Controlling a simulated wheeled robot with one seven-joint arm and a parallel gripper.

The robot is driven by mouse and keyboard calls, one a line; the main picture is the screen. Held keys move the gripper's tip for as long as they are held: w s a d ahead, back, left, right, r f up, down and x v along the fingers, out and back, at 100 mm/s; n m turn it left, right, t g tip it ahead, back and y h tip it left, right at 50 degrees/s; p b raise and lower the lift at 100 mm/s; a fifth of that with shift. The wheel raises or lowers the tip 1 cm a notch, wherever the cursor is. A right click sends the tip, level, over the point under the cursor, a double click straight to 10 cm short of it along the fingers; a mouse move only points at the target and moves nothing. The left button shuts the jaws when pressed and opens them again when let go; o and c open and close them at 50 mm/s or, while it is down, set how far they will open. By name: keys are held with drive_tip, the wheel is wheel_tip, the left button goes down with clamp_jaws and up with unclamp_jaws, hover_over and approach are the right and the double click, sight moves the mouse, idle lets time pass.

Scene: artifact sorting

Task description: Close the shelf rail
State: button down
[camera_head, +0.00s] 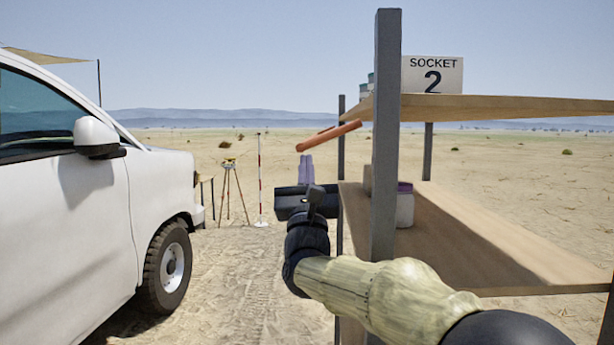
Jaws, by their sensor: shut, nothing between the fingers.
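The shelf rail is an orange-brown bar (328,137). Nothing shows between the fingers. I cannot tell whether the fingertips touch the bar. The shelf (470,240) stands at the right, with a grey front post (387,140).
A white vehicle (70,220) fills the left side. A "SOCKET 2" sign (432,75) stands on the upper board (500,108). A white jar with a purple lid (404,207) is on the lower board. A tripod (230,185) and a striped pole (260,180) stand on open sand behind.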

wheel_tip(320, 180, up, 2)
drive_tip(key=shift+a+r+p, duration=0.1)
drive_tip(key=shift+r+p, duration=0.1)
drive_tip(key=shift+p, duration=0.2)
drive_tip(key=shift+s, duration=0.15)
drive_tip(key=shift+m+h+b, duration=0.4)
drive_tip(key=shift+h+b, duration=0.05)
drive_tip(key=shift+h, duration=0.05)
